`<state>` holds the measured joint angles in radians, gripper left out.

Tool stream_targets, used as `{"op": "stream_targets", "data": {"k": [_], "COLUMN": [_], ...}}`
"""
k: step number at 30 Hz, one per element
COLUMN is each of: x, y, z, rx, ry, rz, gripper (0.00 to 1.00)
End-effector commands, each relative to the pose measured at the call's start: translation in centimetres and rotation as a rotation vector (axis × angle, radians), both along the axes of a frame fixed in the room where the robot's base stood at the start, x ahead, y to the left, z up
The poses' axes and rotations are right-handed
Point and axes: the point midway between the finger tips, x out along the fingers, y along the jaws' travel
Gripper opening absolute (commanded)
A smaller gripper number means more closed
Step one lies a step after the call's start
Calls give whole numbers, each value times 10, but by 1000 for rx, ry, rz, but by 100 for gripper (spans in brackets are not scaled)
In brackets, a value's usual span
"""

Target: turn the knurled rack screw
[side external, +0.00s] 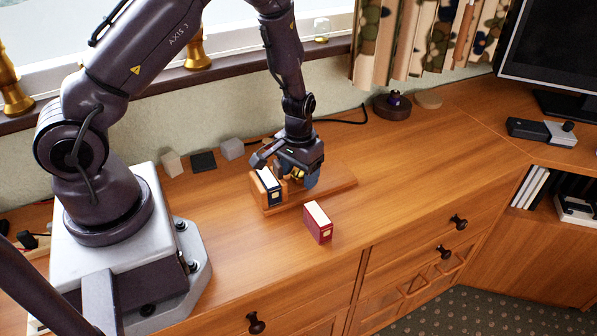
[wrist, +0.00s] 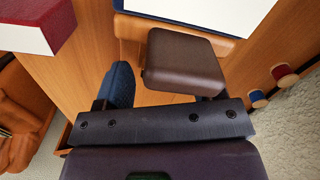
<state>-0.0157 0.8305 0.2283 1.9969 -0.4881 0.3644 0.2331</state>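A wooden rack, with a long base board (side external: 338,187) and an upright end plate (side external: 258,190), stands on the cabinet top. A blue book with a white top (side external: 268,183) stands in it against the end plate; its white top shows in the wrist view (wrist: 190,12). My gripper (side external: 285,172) is low over the rack beside this book, pointing down.
A red book (side external: 318,224) stands in front of the rack, and shows in the wrist view (wrist: 38,25). Small blocks (side external: 203,161) stand by the wall. A dark round object (side external: 392,106) sits behind right. Right of the rack, the top is largely clear.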

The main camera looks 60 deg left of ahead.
Motion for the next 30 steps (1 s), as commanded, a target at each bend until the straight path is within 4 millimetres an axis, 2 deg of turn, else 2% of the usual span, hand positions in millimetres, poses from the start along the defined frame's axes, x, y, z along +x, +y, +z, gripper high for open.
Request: {"op": "stream_targets", "data": {"k": [7,11,24,30], "x": [0,0,1,0], "y": [0,0,-1,0], "z": [0,11,102,125], "rx": [0,0,0,-1], "ry": [1,-1,-4,-1], "rz": [-1,-1,-3,0], "gripper": [62,62,62,62]}}
